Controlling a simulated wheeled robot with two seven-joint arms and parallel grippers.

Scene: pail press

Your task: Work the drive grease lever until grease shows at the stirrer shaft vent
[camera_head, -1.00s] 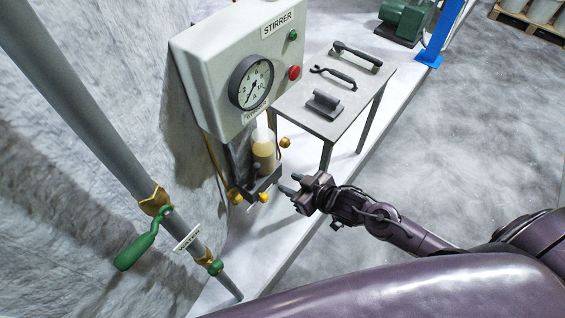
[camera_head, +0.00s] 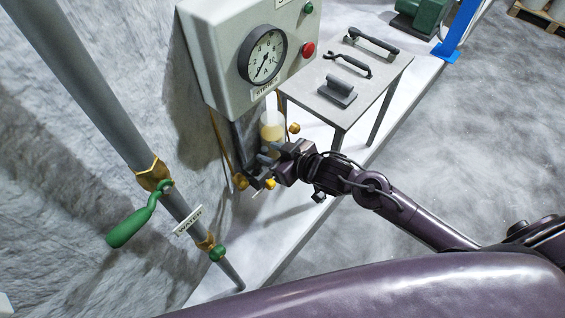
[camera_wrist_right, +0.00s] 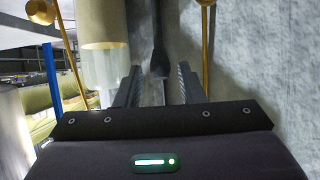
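The grease pump's clear reservoir (camera_head: 272,128), with pale yellow grease in it, hangs below the stirrer box (camera_head: 222,60). My right gripper (camera_head: 269,154) is in front of the pump's dark lower body and partly hides it. In the right wrist view its two fingers (camera_wrist_right: 158,88) are apart. A dark upright bar (camera_wrist_right: 159,50), perhaps the grease lever, shows between and beyond them; I cannot tell whether they touch it. The reservoir (camera_wrist_right: 104,65) stands left of the fingers there. I cannot make out the stirrer shaft vent. My left gripper is not in view.
A gauge (camera_head: 262,56) and red button (camera_head: 308,49) are on the box. A small table (camera_head: 310,95) with hand tools stands to the right. A pipe with a green-handled water valve (camera_head: 133,222) is at left. Brass fittings (camera_head: 294,128) flank the pump.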

